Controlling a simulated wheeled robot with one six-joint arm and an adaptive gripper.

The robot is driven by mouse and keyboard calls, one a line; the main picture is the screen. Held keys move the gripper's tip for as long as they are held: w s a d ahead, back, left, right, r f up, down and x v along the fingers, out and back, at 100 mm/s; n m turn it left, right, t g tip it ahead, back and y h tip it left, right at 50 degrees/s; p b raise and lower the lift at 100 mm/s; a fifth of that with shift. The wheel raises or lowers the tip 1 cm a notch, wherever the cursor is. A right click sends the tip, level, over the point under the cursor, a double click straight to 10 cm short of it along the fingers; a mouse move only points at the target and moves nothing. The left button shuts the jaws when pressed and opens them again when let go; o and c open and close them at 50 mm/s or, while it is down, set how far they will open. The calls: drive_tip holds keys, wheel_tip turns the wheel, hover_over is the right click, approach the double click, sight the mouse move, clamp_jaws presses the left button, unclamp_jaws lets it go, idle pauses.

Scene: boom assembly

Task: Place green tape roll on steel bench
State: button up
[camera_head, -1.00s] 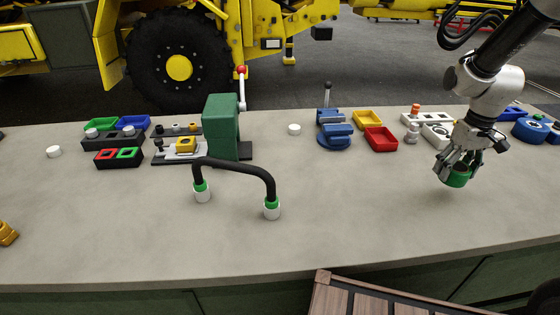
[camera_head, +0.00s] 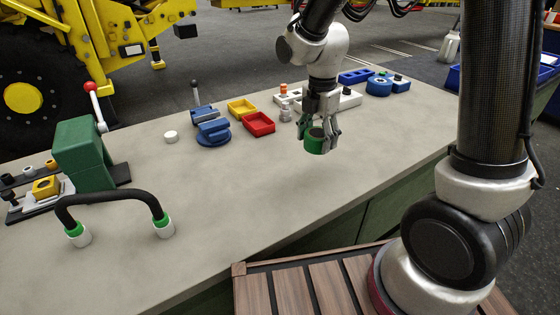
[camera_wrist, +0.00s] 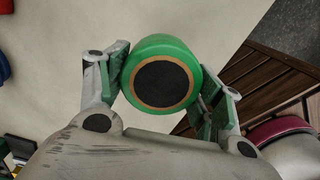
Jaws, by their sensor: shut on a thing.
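The green tape roll (camera_head: 314,143) is held between the fingers of my gripper (camera_head: 319,134), which is shut on it. In the wrist view the roll (camera_wrist: 161,76) shows a green rim, a tan ring and a dark middle, with a finger on each side of my gripper (camera_wrist: 162,84). The steel bench (camera_head: 240,210) is the long pale grey top below it. The roll looks to be above the bench, but I cannot tell the exact gap.
A red bin (camera_head: 258,123), a yellow bin (camera_head: 241,109) and a blue vise (camera_head: 211,128) stand left of my gripper. A black bent hose (camera_head: 112,202) and a green press (camera_head: 84,154) stand farther left. A slatted wooden surface (camera_head: 290,290) lies in front. The bench middle is clear.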

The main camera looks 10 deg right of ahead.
sight(313, 174)
wheel_tip(313, 174, down, 9)
drive_tip(key=shift+f, duration=0.2)
idle(0.3)
drive_tip(key=shift+f, duration=0.15)
drive_tip(key=o, duration=1.1)
